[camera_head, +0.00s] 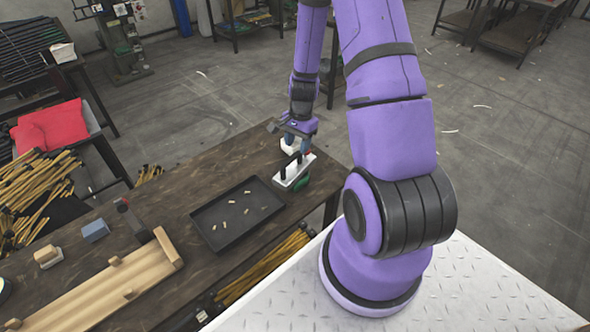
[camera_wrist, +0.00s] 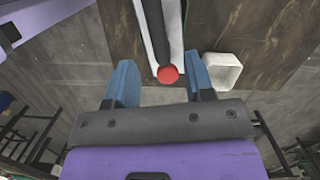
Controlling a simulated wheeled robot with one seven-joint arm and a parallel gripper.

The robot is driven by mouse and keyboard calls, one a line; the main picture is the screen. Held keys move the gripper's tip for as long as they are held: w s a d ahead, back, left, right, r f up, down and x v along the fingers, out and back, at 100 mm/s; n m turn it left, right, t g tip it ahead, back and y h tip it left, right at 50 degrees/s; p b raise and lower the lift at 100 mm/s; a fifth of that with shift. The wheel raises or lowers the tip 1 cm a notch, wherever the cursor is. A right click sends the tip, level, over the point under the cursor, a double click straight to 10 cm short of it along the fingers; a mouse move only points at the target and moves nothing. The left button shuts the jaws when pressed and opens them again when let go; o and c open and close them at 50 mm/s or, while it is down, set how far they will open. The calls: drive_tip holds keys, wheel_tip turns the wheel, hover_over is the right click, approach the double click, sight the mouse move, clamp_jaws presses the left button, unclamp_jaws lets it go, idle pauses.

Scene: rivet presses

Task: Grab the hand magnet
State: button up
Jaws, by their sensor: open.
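The hand magnet (camera_head: 288,183) has a light body with a dark handle on top and stands at the right end of the wooden workbench. In the wrist view the magnet (camera_wrist: 148,40) runs away from the gripper, with its red round end nearest. My gripper (camera_wrist: 161,76) is open, its two blue fingers on either side of that red end, with visible space beside each finger. In the head view my gripper (camera_head: 296,142) is at the far end of the magnet. Whether the fingers are level with the handle or above it, I cannot tell.
A white hollow cup (camera_wrist: 222,70) stands close to the right finger in the wrist view. A dark tray (camera_head: 219,230) with several small pieces lies left of the magnet. A green object (camera_head: 302,183) sits beside the magnet. A wooden fixture (camera_head: 100,290) and a blue block (camera_head: 95,230) lie farther left.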

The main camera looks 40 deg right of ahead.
sight(295, 163)
drive_tip(key=shift+s+a+f, duration=0.1)
drive_tip(key=shift+a+f, duration=0.1)
drive_tip(key=shift+f, duration=0.9)
drive_tip(key=shift+w+a+f, duration=0.1)
drive_tip(key=shift+a+f, duration=0.15)
drive_tip(key=shift+f, duration=0.9)
drive_tip(key=shift+s+a+f, duration=0.1)
drive_tip(key=shift+a+f, duration=0.1)
drive_tip(key=shift+f, duration=0.9)
clamp_jaws()
